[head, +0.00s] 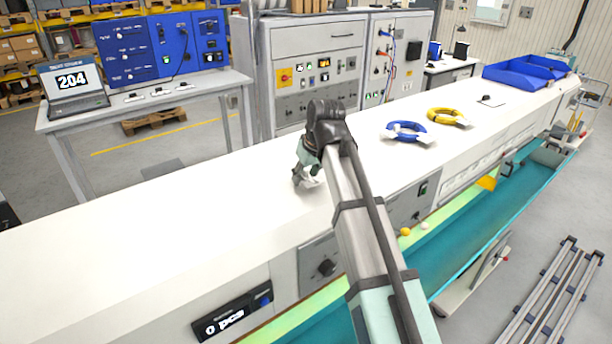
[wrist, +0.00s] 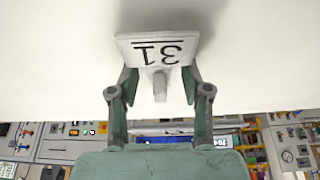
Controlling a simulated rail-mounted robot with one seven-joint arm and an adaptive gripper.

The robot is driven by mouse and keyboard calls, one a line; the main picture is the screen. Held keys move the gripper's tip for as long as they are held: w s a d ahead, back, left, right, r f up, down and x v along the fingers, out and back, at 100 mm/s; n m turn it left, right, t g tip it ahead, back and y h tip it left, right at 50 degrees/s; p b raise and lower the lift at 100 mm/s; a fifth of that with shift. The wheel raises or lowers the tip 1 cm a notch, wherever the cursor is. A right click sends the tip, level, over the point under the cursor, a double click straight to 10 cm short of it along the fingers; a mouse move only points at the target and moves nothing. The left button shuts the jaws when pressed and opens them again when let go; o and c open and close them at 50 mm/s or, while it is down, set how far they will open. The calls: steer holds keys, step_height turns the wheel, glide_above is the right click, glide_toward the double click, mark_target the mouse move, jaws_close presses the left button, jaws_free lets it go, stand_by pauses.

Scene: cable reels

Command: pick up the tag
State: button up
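The tag (wrist: 157,47) is a pale plate marked "31", upside down in the wrist view, with a short grey stem (wrist: 160,86) pointing towards my gripper. It is over the white bench top. My gripper (wrist: 160,82) has its two green-grey fingers apart, one on each side of the stem, with gaps showing between. In the head view my gripper (head: 306,178) is low over the bench, and the tag there is mostly hidden by it.
A blue cable ring (head: 406,133) and a yellow one (head: 449,118) lie on the bench (head: 150,225) to the right. Blue bins (head: 520,75) stand at its far end. A grey control cabinet (head: 318,75) rises behind. The bench's left part is clear.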

steer(key=c, duration=0.6)
steer(key=shift+r, duration=0.15)
steer(key=shift+r+b, duration=2.9)
steer(key=shift+r, duration=7)
jaws_close()
